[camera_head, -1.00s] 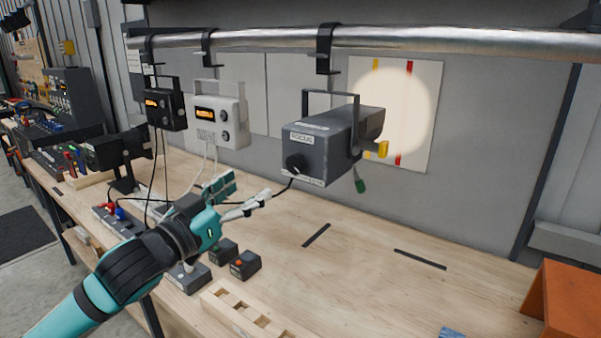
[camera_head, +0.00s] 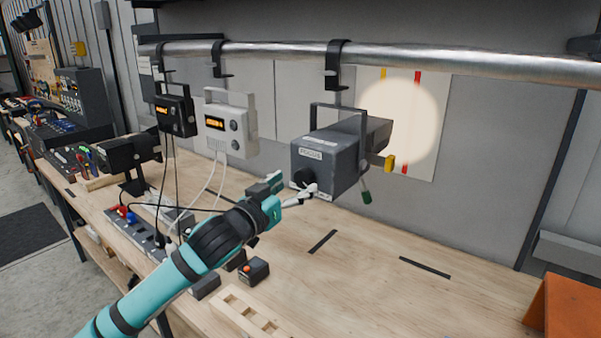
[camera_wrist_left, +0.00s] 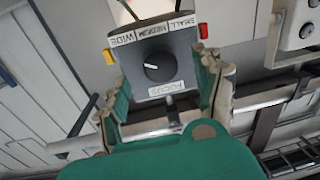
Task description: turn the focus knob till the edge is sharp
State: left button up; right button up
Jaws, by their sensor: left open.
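A grey spotlight (camera_head: 335,158) hangs from the rail, its rear face labelled FOCUS. The black focus knob (camera_head: 302,177) sits on that face. In the left wrist view the knob (camera_wrist_left: 160,68) carries a white pointer line aimed left, with SMALL, MEDIUM and WIDE labels above it. My left gripper (camera_head: 292,187) is open at the rear face; in the wrist view its fingers stand either side of the knob, with visible gaps. The round light spot (camera_head: 397,122) falls on a white panel with red and yellow strips; its edge looks soft. My right gripper is out of view.
A metal rail (camera_head: 450,62) runs above. A white unit (camera_head: 228,128) and a black unit (camera_head: 175,113) hang left of the spotlight. Cables and a small box with a red button (camera_head: 252,270) lie below my arm. The bench to the right is mostly clear.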

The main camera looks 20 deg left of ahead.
aim_at(302, 181)
pick_arm(q)
jog(key=shift+p+x, duration=0.4)
jog(key=shift+x, duration=1.3)
jog(key=c, duration=1.2)
jog(key=m, duration=0.4)
jog(key=shift+p, duration=0.3)
jog(key=o, duration=1.2)
jog(key=v, duration=1.2)
jog(key=shift+f, duration=0.25)
